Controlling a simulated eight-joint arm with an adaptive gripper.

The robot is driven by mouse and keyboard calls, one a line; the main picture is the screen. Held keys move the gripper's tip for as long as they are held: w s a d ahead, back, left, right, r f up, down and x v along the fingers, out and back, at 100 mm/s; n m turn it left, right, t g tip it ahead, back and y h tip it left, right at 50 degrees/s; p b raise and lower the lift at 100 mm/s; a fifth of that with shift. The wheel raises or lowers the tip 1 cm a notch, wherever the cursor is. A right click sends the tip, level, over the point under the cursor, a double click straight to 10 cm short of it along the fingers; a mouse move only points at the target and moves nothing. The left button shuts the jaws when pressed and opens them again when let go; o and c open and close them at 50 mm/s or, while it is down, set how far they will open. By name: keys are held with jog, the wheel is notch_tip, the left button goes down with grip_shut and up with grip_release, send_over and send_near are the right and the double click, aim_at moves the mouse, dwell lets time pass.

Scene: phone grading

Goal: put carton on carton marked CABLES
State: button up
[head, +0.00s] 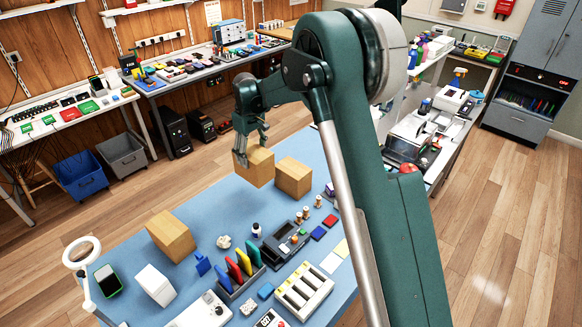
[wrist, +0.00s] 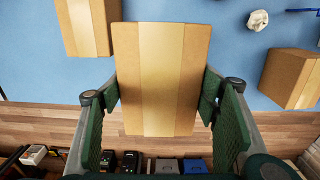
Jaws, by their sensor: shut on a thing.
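My gripper (head: 243,150) is shut on a brown carton (head: 259,168) with a paler tape band, near the far edge of the blue table. In the wrist view the held carton (wrist: 160,75) sits between both green fingers (wrist: 160,110). A second carton (head: 293,177) stands just right of it in the head view and shows at the upper left of the wrist view (wrist: 88,25). A third carton (head: 171,236) stands at the table's left edge, and at the right in the wrist view (wrist: 292,78). No CABLES mark is legible on the visible faces.
A crumpled white thing (head: 224,242), a white box (head: 155,284), upright coloured cases in a rack (head: 240,285) and a grey device (head: 284,243) occupy the nearer table. Bare blue table surface (head: 215,205) lies between the held carton and the left carton.

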jog(key=w+d+r+p, duration=0.1)
jog(key=w+d+r, duration=0.2)
jog(key=d, duration=0.5)
jog(key=w+d+r+p, duration=0.1)
jog(key=w+d+r, duration=0.1)
jog(key=d+r, duration=0.4)
jog(key=shift+w+d+p, duration=0.3)
jog(key=shift+w+d, duration=0.1)
jog(key=shift+d, duration=0.85)
jog(key=shift+f, duration=0.15)
jog(key=shift+f, duration=3)
jog(key=shift+f+p, duration=0.35)
jog(key=shift+f, duration=1.5)
jog(key=shift+f, duration=0.15)
jog(key=o, duration=1.4)
